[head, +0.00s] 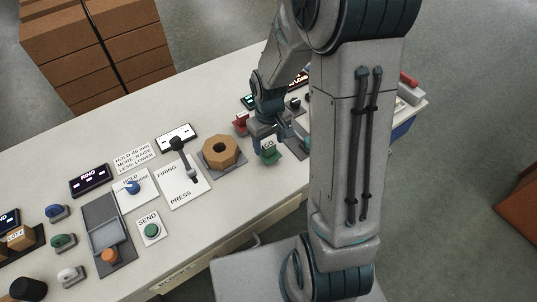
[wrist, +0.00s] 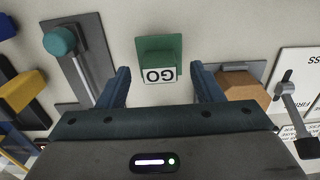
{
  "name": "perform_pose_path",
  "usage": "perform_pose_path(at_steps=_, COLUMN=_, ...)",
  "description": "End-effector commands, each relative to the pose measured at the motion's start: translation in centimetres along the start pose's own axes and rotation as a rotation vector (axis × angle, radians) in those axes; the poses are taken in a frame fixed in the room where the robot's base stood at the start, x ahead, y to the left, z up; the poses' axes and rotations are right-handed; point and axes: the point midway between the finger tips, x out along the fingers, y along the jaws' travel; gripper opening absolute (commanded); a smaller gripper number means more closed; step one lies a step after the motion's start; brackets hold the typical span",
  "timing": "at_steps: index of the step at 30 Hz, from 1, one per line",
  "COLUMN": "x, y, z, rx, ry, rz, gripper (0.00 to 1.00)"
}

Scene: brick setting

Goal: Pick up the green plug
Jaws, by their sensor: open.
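The green plug (wrist: 158,50) is a small green block with a white GO label, on the pale table top. In the wrist view it lies ahead of my open gripper (wrist: 160,72), centred in the gap between the two fingers. Its far part shows beyond the fingertips, and nothing is held. In the head view the green plug (head: 269,154) sits at the table's front edge side, just below my gripper (head: 268,138). My arm hides part of the table behind it. I cannot tell whether the fingers touch the plug.
A black lever (head: 181,152) on the FIRING PRESS panel is further left. In the wrist view a teal-knobbed lever (wrist: 62,42) is close by the left finger. Bricks (head: 100,45) are stacked behind the table.

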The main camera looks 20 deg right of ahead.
Motion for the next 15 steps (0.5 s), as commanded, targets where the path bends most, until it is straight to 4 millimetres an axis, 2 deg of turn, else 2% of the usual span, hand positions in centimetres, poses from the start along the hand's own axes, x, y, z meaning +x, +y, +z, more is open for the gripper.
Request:
perform_pose_path(at_steps=3, x=1.7, y=0.0, z=0.0, rx=0.0, ry=-0.003, rz=-0.002, gripper=0.6)
perform_pose_path(at_steps=6, x=2.4, y=0.0, z=0.0, rx=0.001, ry=-0.001, rz=-0.001, gripper=0.6)
perform_pose_path(at_steps=14, x=2.6, y=0.0, z=0.0, rx=0.001, ry=0.001, rz=-0.001, gripper=0.6)
perform_pose_path(at_steps=15, x=2.5, y=0.0, z=0.0, rx=0.001, ry=0.001, rz=-0.001, gripper=0.49)
